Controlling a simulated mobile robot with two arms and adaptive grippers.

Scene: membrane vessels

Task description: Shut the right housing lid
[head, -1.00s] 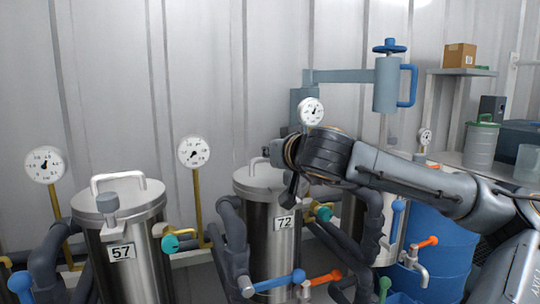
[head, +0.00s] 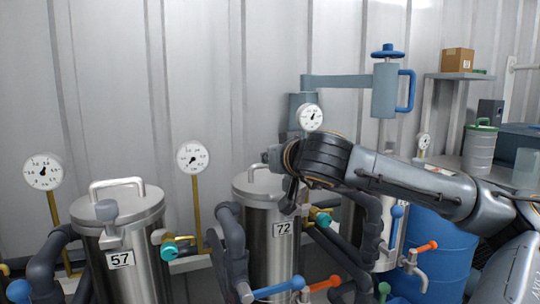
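A grey cylindrical lid body (head: 386,92) with a blue side handle and blue top knob hangs raised on a grey swing arm (head: 340,82). Below it, a steel housing (head: 393,235) stands partly hidden behind my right arm. My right gripper (head: 279,172) is left of the lid body and much lower, in front of the lid of the housing marked 72 (head: 270,235). It overlaps that lid's handle in the picture. I cannot tell whether it touches, nor whether its fingers are open. My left gripper is out of view.
The housing marked 57 (head: 121,255) stands left with its lid on. Dark pipes (head: 232,240), gauges (head: 193,157) and blue and orange valve levers (head: 279,288) crowd the front. A blue barrel (head: 440,250) stands right. A shelf holds a cardboard box (head: 457,61). The upper wall area is clear.

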